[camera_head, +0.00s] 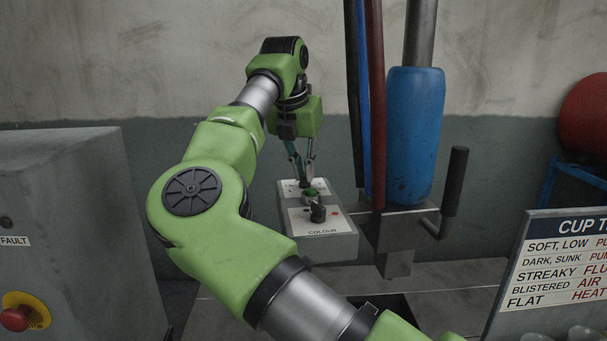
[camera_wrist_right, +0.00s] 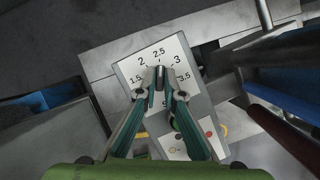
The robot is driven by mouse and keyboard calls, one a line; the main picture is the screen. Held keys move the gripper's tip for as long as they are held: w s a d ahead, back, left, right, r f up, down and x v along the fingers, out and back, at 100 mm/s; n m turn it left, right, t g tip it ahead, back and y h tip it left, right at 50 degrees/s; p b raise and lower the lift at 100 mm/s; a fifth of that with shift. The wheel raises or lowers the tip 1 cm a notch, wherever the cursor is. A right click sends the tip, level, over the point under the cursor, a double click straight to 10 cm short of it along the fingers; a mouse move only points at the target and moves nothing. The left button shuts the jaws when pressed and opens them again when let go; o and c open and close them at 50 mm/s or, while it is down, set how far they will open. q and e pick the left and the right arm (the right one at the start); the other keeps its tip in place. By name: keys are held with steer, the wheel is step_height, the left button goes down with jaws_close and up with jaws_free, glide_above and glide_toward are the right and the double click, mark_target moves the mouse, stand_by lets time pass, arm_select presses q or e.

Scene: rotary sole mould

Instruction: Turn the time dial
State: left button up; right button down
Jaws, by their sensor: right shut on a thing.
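A grey control box (camera_head: 330,246) with a light face plate stands near the middle of the head view. The time dial (camera_wrist_right: 159,76) sits on its far part, among the printed numbers 1.5 to 3.5 in the right wrist view. My right gripper (camera_head: 304,182) reaches down onto this dial from above and is shut on its dark knob; the gripper also shows in the right wrist view (camera_wrist_right: 160,80). The fingers cover most of the knob, so I cannot tell its exact setting. My left gripper is not in view.
A grey cabinet (camera_head: 75,190) with a red stop button (camera_head: 15,319) is at left.

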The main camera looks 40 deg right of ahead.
steer(key=shift+n+t+b, duration=0.3)
steer(key=shift+n+b, duration=0.05)
steer(key=shift+n, duration=0.35)
steer(key=c, duration=2.2)
jaws_free()
steer(key=shift+o, duration=0.2)
steer(key=v, duration=1.2)
steer(key=shift+d, duration=0.2)
